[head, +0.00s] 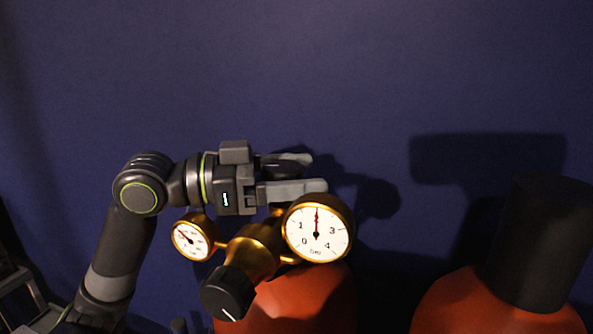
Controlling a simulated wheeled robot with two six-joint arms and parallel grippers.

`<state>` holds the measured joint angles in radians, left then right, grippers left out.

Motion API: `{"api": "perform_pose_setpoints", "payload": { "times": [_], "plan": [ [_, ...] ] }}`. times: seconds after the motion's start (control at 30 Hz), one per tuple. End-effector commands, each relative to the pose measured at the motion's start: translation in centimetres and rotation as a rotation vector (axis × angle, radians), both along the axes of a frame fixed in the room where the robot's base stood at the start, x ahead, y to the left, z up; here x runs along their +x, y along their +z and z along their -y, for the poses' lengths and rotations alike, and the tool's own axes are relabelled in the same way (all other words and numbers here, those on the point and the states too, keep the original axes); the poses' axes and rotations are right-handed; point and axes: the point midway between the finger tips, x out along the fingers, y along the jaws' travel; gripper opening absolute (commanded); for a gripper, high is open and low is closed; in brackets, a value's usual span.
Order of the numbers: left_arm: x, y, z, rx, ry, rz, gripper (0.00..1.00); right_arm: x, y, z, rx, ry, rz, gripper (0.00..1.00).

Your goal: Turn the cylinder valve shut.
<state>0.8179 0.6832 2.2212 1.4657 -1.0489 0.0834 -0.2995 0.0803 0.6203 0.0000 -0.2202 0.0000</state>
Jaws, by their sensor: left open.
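A red cylinder (300,300) stands at the bottom centre of the head view, its lower part out of frame. A brass regulator (256,246) sits on its top, with a larger gauge (318,233) at right, a smaller gauge (190,238) at left and a black knob (228,293) at the front. My left gripper (316,172) is open just above and behind the regulator in the picture, its fingers pointing right. I see nothing held between them. My right gripper is not in view.
A second red cylinder (490,305) with a black cap (538,243) stands at the right. A dark blue wall (300,70) fills the background and carries shadows. The space above my gripper looks clear.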

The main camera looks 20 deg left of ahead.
Motion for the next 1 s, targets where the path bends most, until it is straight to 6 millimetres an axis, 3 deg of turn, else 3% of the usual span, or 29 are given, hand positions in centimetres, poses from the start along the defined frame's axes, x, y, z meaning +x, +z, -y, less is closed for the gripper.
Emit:
{"api": "perform_pose_setpoints", "payload": {
  "times": [0.13, 0.47, 0.77, 1.0],
  "plan": [
    [0.0, 0.0, 0.0, 0.000, 0.000, 0.000, 0.69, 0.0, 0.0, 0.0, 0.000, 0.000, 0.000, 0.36],
    [0.0, 0.0, 0.0, 0.000, 0.000, 0.000, 0.26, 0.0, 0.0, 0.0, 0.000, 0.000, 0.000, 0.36],
    [0.0, -0.1, 0.0, 0.000, -0.030, 0.000, 0.26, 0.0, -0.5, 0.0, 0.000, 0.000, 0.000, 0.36],
    [-0.2, -0.3, 0.0, -0.002, -0.152, -0.001, 0.26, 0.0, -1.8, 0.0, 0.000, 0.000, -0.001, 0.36]
  ]
}}
